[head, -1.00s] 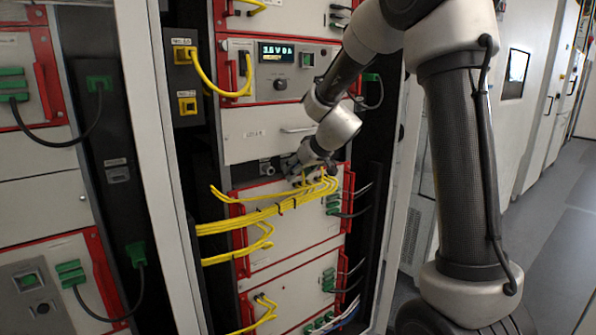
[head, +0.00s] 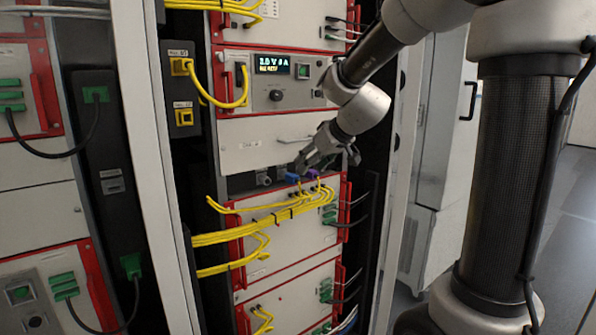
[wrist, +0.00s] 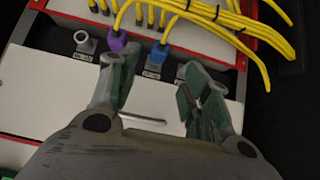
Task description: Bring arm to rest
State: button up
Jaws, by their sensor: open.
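My arm reaches from the right of the head view toward the open rack. My gripper (head: 308,165) is open and empty in front of the rack, just above a row of connectors. In the wrist view its two green-padded fingers (wrist: 160,80) stand apart with nothing between them. A blue connector (head: 291,177) and a purple connector (head: 313,173) sit on yellow cables at the port strip. The wrist view shows the blue connector (wrist: 155,60) and purple connector (wrist: 117,43) close beyond the fingertips; I see no grip on either.
A yellow cable bundle (head: 285,213) runs across the red-edged module below my gripper. A blank drawer panel (head: 262,143) and a unit with a lit display (head: 272,65) are above. The rack's white frame post (head: 401,190) stands right of the opening. Floor (head: 560,220) is clear at the right.

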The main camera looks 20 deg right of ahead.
jog(key=s+f+m+g, duration=0.3)
jog(key=s+f+g, duration=0.15)
jog(key=s, duration=0.65)
jog(key=s+d+h, duration=0.1)
jog(key=s+d, duration=0.2)
jog(key=s, duration=0.7)
jog(key=s+d+r+h, duration=0.1)
jog(key=s+d+h, duration=0.1)
jog(key=s, duration=0.8)
jog(key=shift+s+d+r+m, duration=0.15)
jog(key=shift+s+d+m, duration=0.15)
jog(key=shift+d, duration=0.3)
